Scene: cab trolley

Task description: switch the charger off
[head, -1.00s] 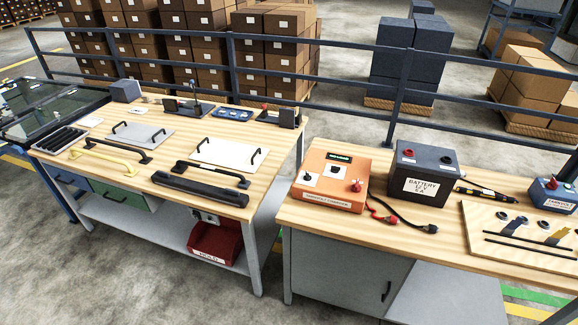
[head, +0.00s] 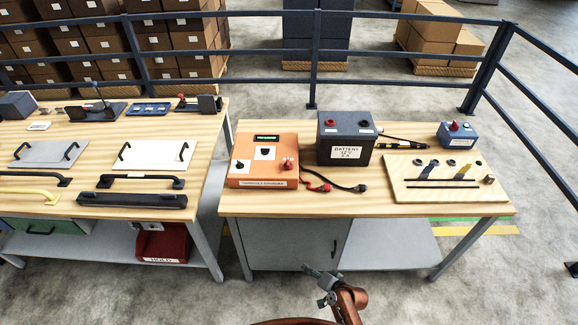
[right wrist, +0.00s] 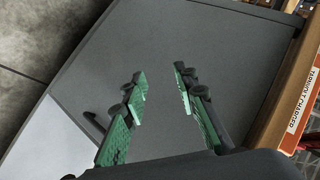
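The orange charger (head: 252,171) sits on the left part of the right-hand wooden bench. Its top face has a small green-lit display, two dark controls on white plates and a red knob (head: 288,163); their settings are too small to read. Part of its labelled orange side (right wrist: 303,100) shows at the right edge of the right wrist view. My right gripper (head: 318,277) is in front of this bench, apart from the charger. In the right wrist view the two green-padded fingers (right wrist: 161,90) are spread with nothing between them. My left gripper is out of view.
A dark battery (head: 345,146) stands right of the charger, with red and black leads (head: 335,187) on the bench between them. A wooden board (head: 420,192) and a blue meter (head: 457,135) lie further right. A grey cabinet (head: 290,245) fills the space under the charger.

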